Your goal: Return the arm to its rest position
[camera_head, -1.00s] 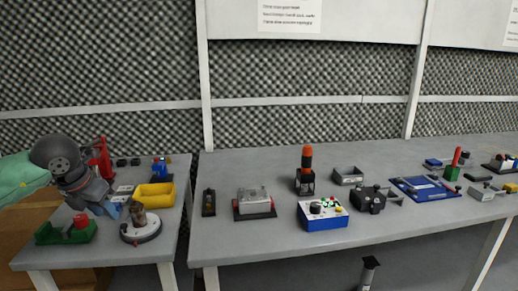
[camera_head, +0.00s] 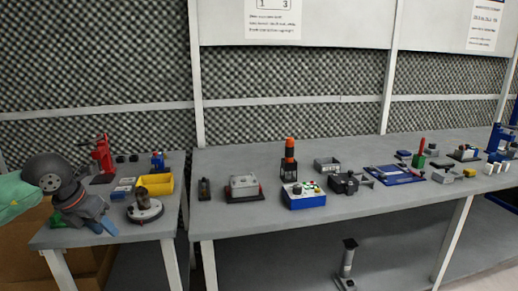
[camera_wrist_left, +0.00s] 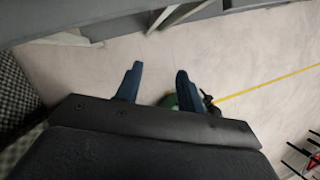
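My left arm (camera_head: 58,190) comes in from the left edge in the head view. Its gripper (camera_head: 82,222) hangs low at the front left of the small table (camera_head: 125,233), and whether it touches the table cannot be told. In the left wrist view the two blue fingers of the gripper (camera_wrist_left: 158,80) stand apart with pale floor showing between them. No object is seen held. My right gripper is not in view.
A red tool (camera_head: 102,155), a yellow bin (camera_head: 157,184) and a round device (camera_head: 145,208) stand near the arm. The long table (camera_head: 250,226) carries a blue control box (camera_head: 303,196) and several other parts. A yellow floor line (camera_wrist_left: 265,84) shows below.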

